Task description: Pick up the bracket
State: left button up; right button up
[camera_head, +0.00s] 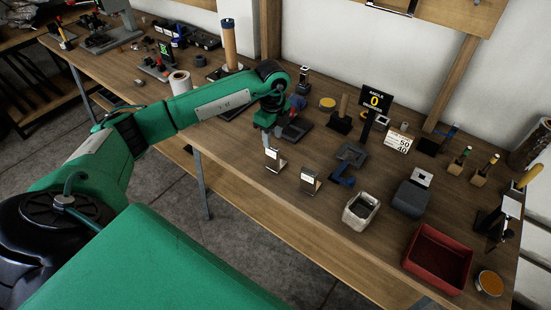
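Two small L-shaped bracket-like pieces stand near the front edge of the wooden bench. The nearer-to-gripper bracket (272,155) has a pale upright face and a flat foot. A second, similar piece (310,181) stands to its right. I cannot tell from this view which one is the bracket of the task. My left gripper (266,137) points down just above and behind the first piece, close to its top. Whether it touches that piece or how far its fingers are apart is too small to tell. My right gripper is not in view.
The bench (260,178) is crowded. A dark clamp-like tool (348,160), a pale bin (360,211), a grey block (410,199) and a red tray (438,258) stand to the right. A black sign (375,99) stands behind. Bare wood lies along the front edge.

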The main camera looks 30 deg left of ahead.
aim_at(272, 151)
pick_arm(q)
jog(key=shift+f, duration=0.65)
jog(key=shift+s+f+p, duration=0.1)
jog(key=shift+f+p, duration=0.25)
notch_tip(272, 151, down, 4)
jog(key=shift+s+r+p, duration=0.1)
jog(key=shift+r+p, duration=0.05)
jog(key=shift+p, duration=0.55)
jog(key=shift+f, duration=0.4)
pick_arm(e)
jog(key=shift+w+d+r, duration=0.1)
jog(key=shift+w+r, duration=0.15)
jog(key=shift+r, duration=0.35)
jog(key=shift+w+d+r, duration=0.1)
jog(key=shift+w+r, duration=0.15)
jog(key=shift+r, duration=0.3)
pick_arm(q)
grip_shut()
